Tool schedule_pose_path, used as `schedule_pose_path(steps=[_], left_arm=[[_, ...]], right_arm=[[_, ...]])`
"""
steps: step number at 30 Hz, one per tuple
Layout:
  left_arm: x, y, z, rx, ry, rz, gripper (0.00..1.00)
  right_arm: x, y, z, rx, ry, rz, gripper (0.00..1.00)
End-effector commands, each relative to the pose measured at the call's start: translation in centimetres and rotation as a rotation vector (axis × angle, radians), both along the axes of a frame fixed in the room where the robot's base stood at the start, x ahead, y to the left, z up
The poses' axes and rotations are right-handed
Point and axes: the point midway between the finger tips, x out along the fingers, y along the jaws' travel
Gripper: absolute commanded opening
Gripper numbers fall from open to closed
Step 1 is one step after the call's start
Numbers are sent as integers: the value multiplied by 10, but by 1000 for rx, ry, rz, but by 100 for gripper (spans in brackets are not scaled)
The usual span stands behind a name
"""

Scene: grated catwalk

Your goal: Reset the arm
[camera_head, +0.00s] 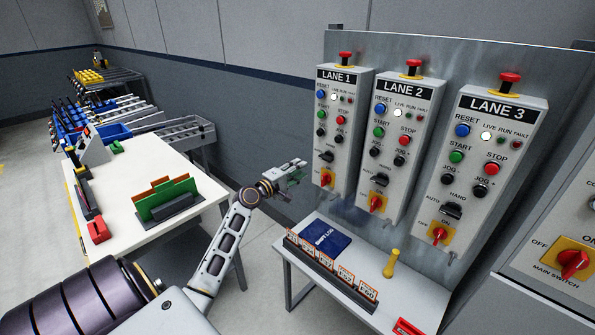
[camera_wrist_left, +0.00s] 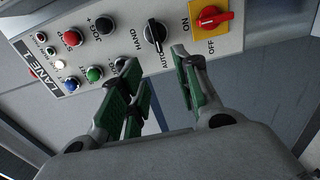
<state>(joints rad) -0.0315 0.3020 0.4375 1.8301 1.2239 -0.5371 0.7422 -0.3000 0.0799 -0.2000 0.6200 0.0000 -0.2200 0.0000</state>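My left gripper (camera_head: 298,170) is in front of the lower left of the LANE 1 panel (camera_head: 335,210), at the end of my left arm. In the left wrist view its green-padded fingers (camera_wrist_left: 160,78) stand apart with nothing between them. The LANE 1 panel (camera_wrist_left: 112,52) lies beyond the fingertips there, with its black hand/auto knob (camera_wrist_left: 154,33) and red on/off switch (camera_wrist_left: 212,18) in sight. I see no contact between fingers and panel. My right gripper is not in view.
LANE 2 (camera_head: 397,205) and LANE 3 (camera_head: 470,225) panels stand to the right. Below them a small table (camera_head: 330,303) holds a blue shift log (camera_head: 319,237), a row of tags (camera_head: 330,270) and a yellow-handled item (camera_head: 391,263). A white table (camera_head: 133,178) stands left.

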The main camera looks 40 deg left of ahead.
Motion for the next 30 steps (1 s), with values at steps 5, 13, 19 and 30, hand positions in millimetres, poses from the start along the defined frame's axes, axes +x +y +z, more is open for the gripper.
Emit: schedule_pose_path(steps=[5, 13, 19, 30], left_arm=[[0, 0, 0, 0, 0, 0, 32], [0, -4, -2, 11, 7, -7, 32], [-7, -35, -23, 115, 69, -67, 32], [-62, -152, -113, 566, 317, -346, 32]], right_arm=[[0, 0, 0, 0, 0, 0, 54], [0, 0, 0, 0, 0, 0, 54], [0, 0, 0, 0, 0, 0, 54], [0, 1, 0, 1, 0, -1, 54]])
